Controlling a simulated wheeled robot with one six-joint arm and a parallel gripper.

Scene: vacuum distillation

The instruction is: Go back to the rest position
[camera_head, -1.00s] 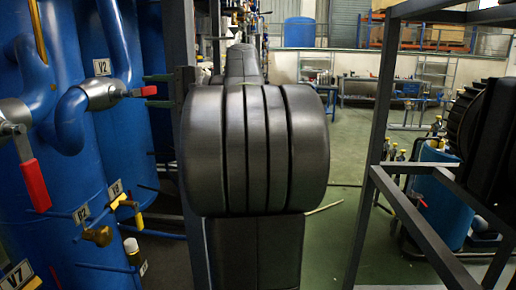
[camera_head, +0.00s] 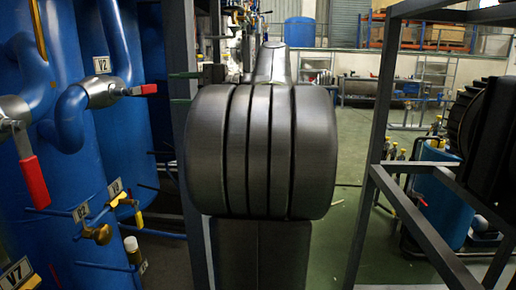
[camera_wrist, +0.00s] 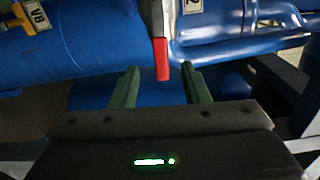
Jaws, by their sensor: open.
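My gripper (camera_head: 171,88) shows its green fingers at the left of my dark arm. It is open and empty. A valve with a red handle (camera_head: 145,89) is on the blue pipe beside the V2 label (camera_head: 101,66). The handle points right, and a gap separates its end from my fingertips. In the wrist view the red handle (camera_wrist: 161,60) lies ahead, in line with the space between the fingers of my gripper (camera_wrist: 160,70). My arm hides part of the wrist in the head view.
Another red valve handle (camera_head: 34,184) hangs down at the left. Blue tanks (camera_head: 70,185) and small valves with yellow parts (camera_head: 98,234) fill the left side. A dark upright post (camera_head: 186,150) stands beside my arm. A grey frame (camera_head: 405,210) stands at the right, with open green floor beyond.

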